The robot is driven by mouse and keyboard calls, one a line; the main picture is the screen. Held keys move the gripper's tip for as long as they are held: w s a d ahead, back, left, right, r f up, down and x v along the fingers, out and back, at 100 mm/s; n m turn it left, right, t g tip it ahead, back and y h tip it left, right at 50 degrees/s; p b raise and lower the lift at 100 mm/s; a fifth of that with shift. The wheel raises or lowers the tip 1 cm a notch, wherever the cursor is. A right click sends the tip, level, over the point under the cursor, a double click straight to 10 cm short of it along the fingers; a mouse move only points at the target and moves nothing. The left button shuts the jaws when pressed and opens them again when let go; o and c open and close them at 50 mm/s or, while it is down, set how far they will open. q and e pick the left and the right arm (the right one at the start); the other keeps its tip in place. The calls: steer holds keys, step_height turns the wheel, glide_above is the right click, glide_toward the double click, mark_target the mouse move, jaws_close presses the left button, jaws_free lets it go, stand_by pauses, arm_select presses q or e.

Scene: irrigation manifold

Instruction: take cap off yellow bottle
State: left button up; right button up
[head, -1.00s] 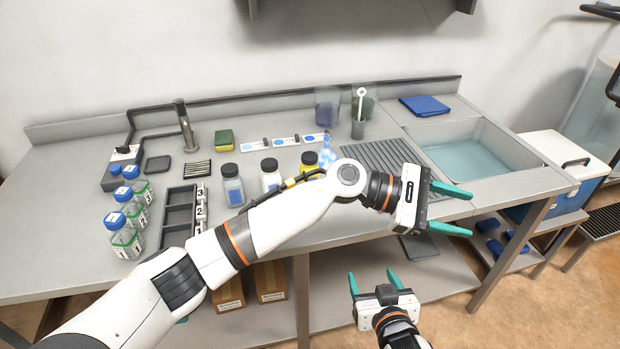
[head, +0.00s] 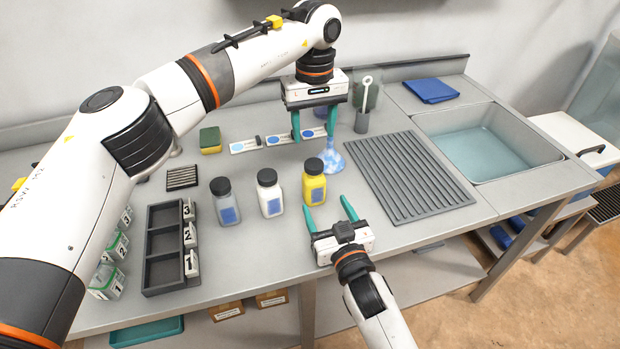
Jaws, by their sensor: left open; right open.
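The yellow bottle (head: 314,188) stands upright on the counter, with its black cap (head: 314,166) on top. It is the rightmost of three bottles in a row. My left gripper (head: 314,138) is open and points down, above and behind the cap in the picture, with nothing between its fingers. My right gripper (head: 329,214) is open and empty at the counter's front, just below and right of the yellow bottle, its fingers pointing toward the back. I cannot tell whether its left finger touches the bottle.
A white bottle (head: 270,197) and a grey-blue bottle (head: 224,207) stand left of the yellow one. A blue-and-white flask (head: 331,157) is close behind it. A ribbed drain mat (head: 407,180) and sink (head: 487,150) lie right. A dark compartment tray (head: 163,245) sits left.

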mark_target(317, 190)
arm_select(q)
steer(key=shift+s+d+r, duration=0.1)
steer(key=shift+s, duration=0.25)
arm_select(e)
steer(key=shift+w+a+r, duration=0.15)
steer(key=shift+w+r, duration=0.05)
steer(key=shift+w, duration=0.3)
arm_select(q)
steer(key=shift+w+f, duration=0.2)
steer(key=shift+w, duration=0.1)
arm_select(e)
steer(key=x, duration=0.8)
steer(key=shift+f, duration=0.2)
arm_select(q)
steer(key=shift+s+r, duration=0.1)
steer(key=shift+s, duration=0.05)
arm_select(e)
steer(key=shift+w+a+r, duration=0.1)
steer(key=shift+w+a, duration=0.1)
steer(key=shift+w, duration=0.35)
steer(key=shift+w+a, duration=0.1)
steer(key=shift+w, duration=0.2)
